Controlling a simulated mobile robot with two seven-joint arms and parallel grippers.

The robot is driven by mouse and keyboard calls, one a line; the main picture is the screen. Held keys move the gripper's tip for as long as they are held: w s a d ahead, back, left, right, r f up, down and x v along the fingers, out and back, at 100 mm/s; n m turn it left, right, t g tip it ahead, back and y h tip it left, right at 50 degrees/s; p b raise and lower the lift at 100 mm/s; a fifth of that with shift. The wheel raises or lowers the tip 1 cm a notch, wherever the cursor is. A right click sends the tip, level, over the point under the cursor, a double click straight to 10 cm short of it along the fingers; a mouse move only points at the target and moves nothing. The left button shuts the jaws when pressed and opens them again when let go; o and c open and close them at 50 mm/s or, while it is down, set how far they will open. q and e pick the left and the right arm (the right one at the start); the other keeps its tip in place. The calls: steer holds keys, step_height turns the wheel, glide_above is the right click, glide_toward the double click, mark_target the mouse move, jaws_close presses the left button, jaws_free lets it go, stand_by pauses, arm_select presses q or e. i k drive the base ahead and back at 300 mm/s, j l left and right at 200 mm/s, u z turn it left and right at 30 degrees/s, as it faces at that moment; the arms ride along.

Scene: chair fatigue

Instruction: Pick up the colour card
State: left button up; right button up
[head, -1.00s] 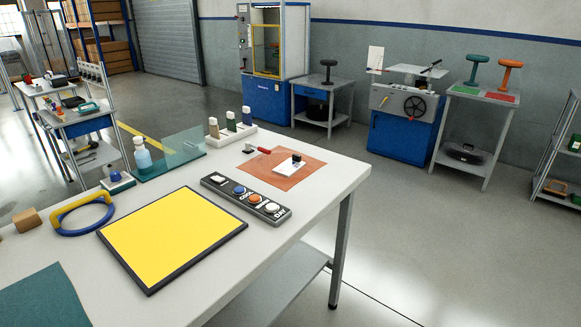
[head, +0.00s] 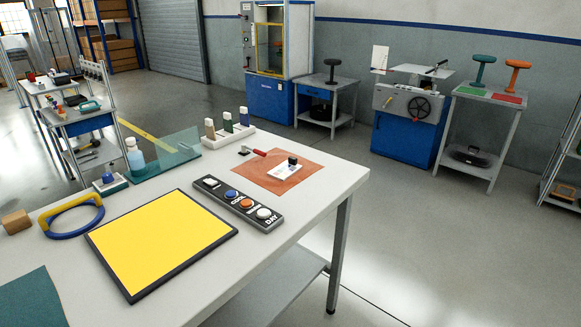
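A small white card (head: 284,173) lies on an orange mat (head: 259,180) near the far end of the light table. It has faint dark or bluish marks on its left part, and a small black block (head: 292,160) stands at its upper edge. I cannot tell for certain whether this is the colour card. Neither of my grippers is in view.
A red-handled tool (head: 258,152) lies beside the card. A button strip (head: 239,203), a yellow panel (head: 162,243), a blue-and-yellow handle (head: 72,216) and a clear screen (head: 166,158) share the table (head: 215,279). The floor right of it is clear.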

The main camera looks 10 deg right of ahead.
mark_target(288, 168)
steer(key=i+l, duration=0.15)
steer(key=l, duration=0.2)
steer(key=i+l+u, duration=0.1)
steer(key=l, duration=0.3)
steer(key=i+l, duration=0.2)
steer(key=l, duration=0.15)
steer(key=i+l+u, duration=0.1)
steer(key=l, duration=0.3)
steer(key=i+l, duration=0.2)
steer(key=l, duration=0.15)
steer(key=i+l, duration=0.15)
steer(key=l, duration=0.25)
steer(key=i+l+u, duration=0.1)
steer(key=l, duration=0.3)
steer(key=i+l, duration=0.15)
steer(key=l, duration=0.25)
steer(key=u, duration=0.05)
